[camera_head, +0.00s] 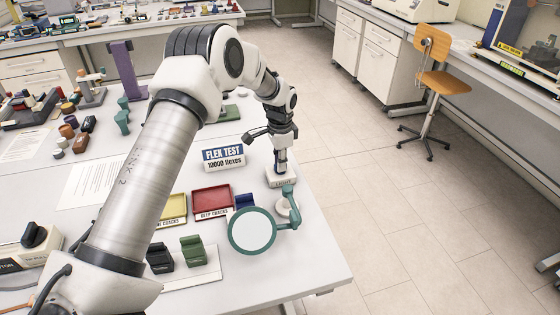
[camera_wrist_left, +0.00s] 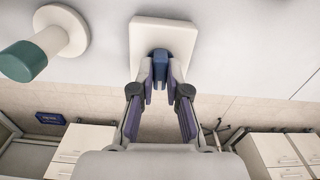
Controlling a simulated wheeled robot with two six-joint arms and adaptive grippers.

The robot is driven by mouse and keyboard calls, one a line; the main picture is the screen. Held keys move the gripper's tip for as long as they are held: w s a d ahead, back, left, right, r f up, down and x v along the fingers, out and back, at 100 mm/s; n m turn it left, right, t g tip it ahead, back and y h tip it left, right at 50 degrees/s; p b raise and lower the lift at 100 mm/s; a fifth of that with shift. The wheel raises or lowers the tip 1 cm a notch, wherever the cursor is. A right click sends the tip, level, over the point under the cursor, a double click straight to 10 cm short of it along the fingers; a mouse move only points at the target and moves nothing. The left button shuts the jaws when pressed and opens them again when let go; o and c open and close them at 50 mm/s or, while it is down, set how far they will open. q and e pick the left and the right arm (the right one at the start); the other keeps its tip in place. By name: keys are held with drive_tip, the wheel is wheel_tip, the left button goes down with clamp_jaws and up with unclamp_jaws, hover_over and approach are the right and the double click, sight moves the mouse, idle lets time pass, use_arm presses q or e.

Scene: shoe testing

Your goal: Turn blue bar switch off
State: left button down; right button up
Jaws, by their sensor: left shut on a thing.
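The blue bar switch (camera_wrist_left: 160,64) stands up from a white base (camera_wrist_left: 145,32) in the left wrist view. In the head view the white base (camera_head: 281,179) sits near the right edge of the table, with a label on its front. My left gripper (camera_wrist_left: 160,82) is shut on the blue bar, one finger on each side of it. In the head view my left gripper (camera_head: 281,160) reaches down onto the switch from above and hides most of the bar. My right gripper is in neither view.
A teal magnifier (camera_head: 252,231) stands just in front of the switch. A "FLEX TEST" sign (camera_head: 223,158) stands left of it. A red tray (camera_head: 211,201) and a yellow tray (camera_head: 174,208) lie further left. Open floor is right of the table, with an orange chair (camera_head: 443,82) beyond.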

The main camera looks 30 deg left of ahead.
use_arm(q)
drive_tip(key=n, duration=0.2)
drive_tip(key=n+p, duration=0.1)
drive_tip(key=shift+s+d+f+n, duration=0.1)
drive_tip(key=shift+s+f+n, duration=0.1)
drive_tip(key=shift+n, duration=0.2)
drive_tip(key=n+p, duration=0.1)
drive_tip(key=n, duration=0.3)
drive_tip(key=shift+p, duration=0.4)
drive_tip(key=n+p, duration=0.1)
drive_tip(key=n, duration=0.4)
drive_tip(key=shift+f+n+p, duration=0.1)
drive_tip(key=shift+n+p, duration=0.55)
drive_tip(key=shift+n, duration=1.55)
drive_tip(key=c, duration=1.2)
unclamp_jaws()
drive_tip(key=shift+o, duration=0.2)
drive_tip(key=shift+w, duration=0.2)
